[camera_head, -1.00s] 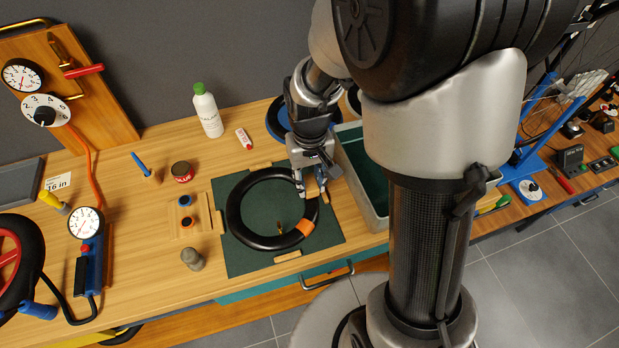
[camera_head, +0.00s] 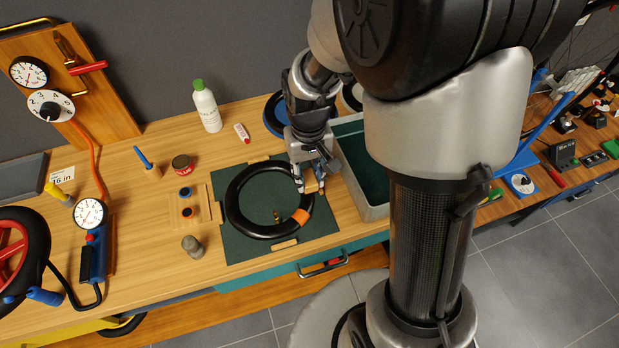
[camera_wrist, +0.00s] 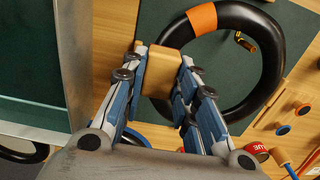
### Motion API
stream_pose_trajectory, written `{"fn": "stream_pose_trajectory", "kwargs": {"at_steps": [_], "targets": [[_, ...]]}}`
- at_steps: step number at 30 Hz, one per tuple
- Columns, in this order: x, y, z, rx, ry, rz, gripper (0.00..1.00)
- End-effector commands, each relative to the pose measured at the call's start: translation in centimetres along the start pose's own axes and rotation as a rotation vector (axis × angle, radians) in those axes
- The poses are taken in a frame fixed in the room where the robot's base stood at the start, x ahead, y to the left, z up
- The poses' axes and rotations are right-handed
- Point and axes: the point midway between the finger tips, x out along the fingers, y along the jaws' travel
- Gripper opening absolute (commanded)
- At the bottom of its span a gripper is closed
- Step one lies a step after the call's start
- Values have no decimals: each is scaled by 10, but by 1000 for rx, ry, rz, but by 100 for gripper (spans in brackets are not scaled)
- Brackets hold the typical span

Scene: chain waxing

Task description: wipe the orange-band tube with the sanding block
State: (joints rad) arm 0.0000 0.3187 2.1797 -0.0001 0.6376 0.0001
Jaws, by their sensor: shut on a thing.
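The black tube (camera_head: 232,213) lies as a ring on the dark green mat, with its orange band (camera_head: 304,215) at the lower right in the head view. The wrist view shows the tube (camera_wrist: 268,62) and its band (camera_wrist: 202,18) at the top. My gripper (camera_head: 310,187) is shut on the sanding block (camera_wrist: 162,72), a tan block between its fingertips. The block is beside the tube's right side in the head view, away from the band. I cannot tell whether it touches the tube.
The green mat (camera_head: 240,246) has wooden strips at its edges. A grey bin (camera_head: 374,211) stands close to the right of my gripper. A glue tin (camera_head: 182,166), a bottle (camera_head: 207,108) and a grey stopper-like piece (camera_head: 191,246) stand to the left. Bare bench lies between them.

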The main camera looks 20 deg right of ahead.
Motion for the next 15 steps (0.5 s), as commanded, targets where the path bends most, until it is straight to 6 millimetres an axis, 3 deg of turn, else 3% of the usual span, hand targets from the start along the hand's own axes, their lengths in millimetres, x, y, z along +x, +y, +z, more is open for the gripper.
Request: {"fn": "stream_pose_trajectory", "kwargs": {"at_steps": [15], "targets": [[-48,0,-8,0,-6,0,0]]}}
